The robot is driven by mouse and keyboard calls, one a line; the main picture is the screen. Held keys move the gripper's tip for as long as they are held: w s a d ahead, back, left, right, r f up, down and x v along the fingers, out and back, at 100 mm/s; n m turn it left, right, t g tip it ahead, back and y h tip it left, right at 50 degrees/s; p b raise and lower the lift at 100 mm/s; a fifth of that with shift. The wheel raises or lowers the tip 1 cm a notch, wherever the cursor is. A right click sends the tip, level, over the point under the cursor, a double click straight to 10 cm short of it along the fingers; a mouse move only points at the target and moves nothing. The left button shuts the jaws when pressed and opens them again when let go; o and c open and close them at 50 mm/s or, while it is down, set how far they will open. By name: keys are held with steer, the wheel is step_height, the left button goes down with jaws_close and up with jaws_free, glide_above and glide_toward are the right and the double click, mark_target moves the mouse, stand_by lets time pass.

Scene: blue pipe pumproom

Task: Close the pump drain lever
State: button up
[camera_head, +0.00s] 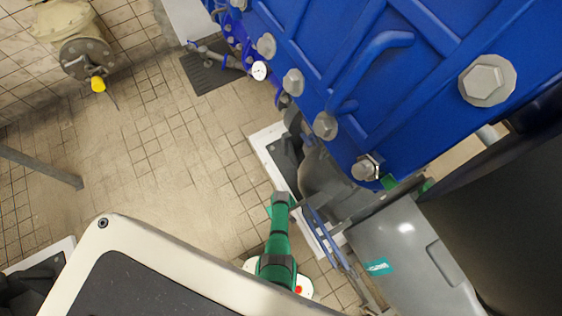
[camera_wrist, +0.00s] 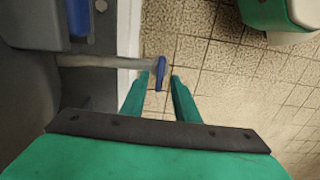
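The drain lever (camera_wrist: 160,72) is a small blue handle on the end of a thin grey pipe (camera_wrist: 105,62) that comes in from the left in the wrist view. My gripper (camera_wrist: 159,77) has two green fingers, spread apart. The lever's blue handle appears in the gap between the fingertips, with its lower end reaching a little way between them. I cannot tell whether either finger touches it. In the head view my green arm reaches up beside the pump's base, and I cannot make out the lever there.
A large blue pump casing (camera_head: 400,70) with big grey bolts fills the upper right of the head view. A white plinth edge (camera_head: 268,150) runs beside the grey pump parts. A valve with a yellow part (camera_head: 98,84) is at the upper left. The tiled floor (camera_head: 150,150) between is clear.

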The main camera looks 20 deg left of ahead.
step_height(320, 180, up, 9)
steer(key=shift+f, duration=0.2)
stand_by(0.4)
stand_by(0.5)
